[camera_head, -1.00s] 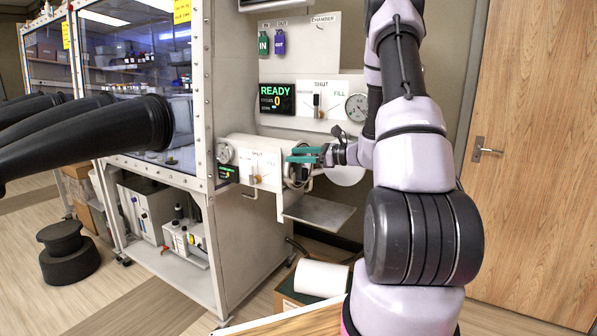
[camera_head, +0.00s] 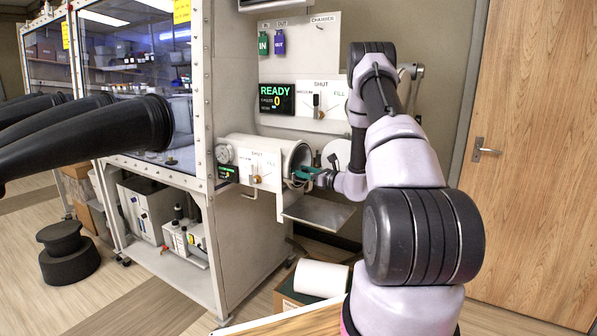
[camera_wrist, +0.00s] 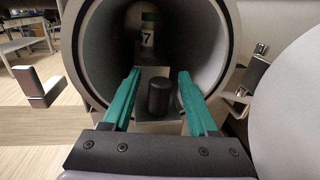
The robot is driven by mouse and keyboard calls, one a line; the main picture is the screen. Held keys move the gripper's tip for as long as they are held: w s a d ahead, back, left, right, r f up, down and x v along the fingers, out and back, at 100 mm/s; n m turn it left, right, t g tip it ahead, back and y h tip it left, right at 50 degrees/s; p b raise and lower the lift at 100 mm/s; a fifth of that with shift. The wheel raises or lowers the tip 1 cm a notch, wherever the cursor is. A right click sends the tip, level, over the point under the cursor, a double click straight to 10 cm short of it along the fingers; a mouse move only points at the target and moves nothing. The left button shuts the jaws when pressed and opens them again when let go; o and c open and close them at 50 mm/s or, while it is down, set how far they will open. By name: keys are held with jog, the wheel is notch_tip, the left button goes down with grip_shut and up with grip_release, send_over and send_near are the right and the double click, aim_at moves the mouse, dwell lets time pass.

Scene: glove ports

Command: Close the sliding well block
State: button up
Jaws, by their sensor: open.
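My gripper (camera_wrist: 159,92) is open. Its two teal fingers reach into the mouth of a round metal chamber (camera_wrist: 87,62), on either side of an upright black knob (camera_wrist: 159,98). The knob stands on a small grey plate (camera_wrist: 153,72) inside the chamber; I cannot tell for sure whether this is the sliding well block. Fingers and knob look apart. In the head view my gripper (camera_head: 300,178) is at the chamber's open right end (camera_head: 296,155).
A round white door (camera_head: 337,154) stands open right of the chamber, with latch hardware (camera_wrist: 256,68) beside it. A metal shelf (camera_head: 318,212) sits below the opening. Black gloves (camera_head: 90,135) stick out at far left.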

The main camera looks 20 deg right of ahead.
jog(key=shift+x, duration=1.05)
jog(key=shift+c, duration=0.2)
grip_shut()
dwell(0.5)
